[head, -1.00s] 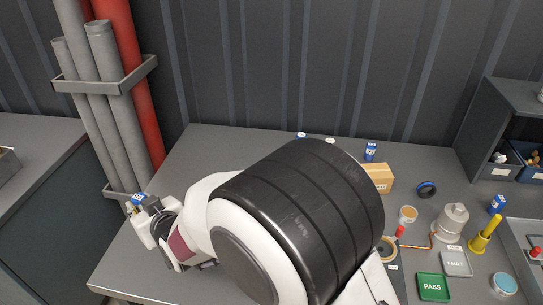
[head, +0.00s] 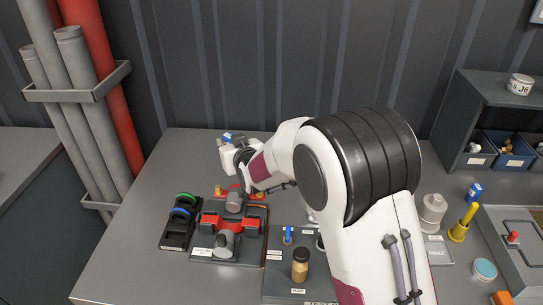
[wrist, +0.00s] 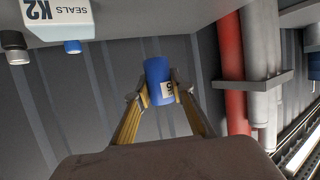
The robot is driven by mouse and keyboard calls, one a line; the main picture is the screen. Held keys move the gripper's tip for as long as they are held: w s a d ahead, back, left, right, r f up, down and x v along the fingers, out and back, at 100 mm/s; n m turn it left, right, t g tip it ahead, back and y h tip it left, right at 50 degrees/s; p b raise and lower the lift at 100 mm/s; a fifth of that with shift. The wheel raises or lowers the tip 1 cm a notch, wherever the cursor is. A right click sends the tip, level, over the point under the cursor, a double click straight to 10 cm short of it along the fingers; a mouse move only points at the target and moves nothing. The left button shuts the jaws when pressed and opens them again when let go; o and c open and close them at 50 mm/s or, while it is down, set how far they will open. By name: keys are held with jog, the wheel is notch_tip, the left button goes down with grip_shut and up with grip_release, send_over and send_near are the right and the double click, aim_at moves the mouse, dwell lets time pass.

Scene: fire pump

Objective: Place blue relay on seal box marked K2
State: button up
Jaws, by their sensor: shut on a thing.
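The blue relay (wrist: 159,82) is a blue cylinder with a white label. My gripper (wrist: 160,92) is shut on it, one finger on each side, in the wrist view. The white seal box marked K2 (wrist: 58,18) is at the upper left of the upside-down wrist view, apart from the relay. Its top edge is cut off by the frame. I cannot make out this box in the head view, where my arm covers much of the back of the table.
A black rack with green and blue rings (head: 180,222) and a red and grey pump fixture (head: 232,228) stand below my forearm. A brown-bodied jar (head: 300,265) stands in front. Pipes (head: 85,110) rise at the left. The table's left front is clear.

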jog(key=w+d+r+m+h, duration=0.2)
jog(key=w+d, duration=0.7)
jog(key=d, duration=0.2)
jog(key=shift+r+t, duration=0.3)
jog(key=shift+r, duration=0.1)
jog(key=shift+d, duration=0.1)
jog(key=shift+f, duration=3.15)
jog(key=shift+f, duration=0.1)
jog(key=shift+f, duration=1.75)
jog(key=shift+f, duration=0.15)
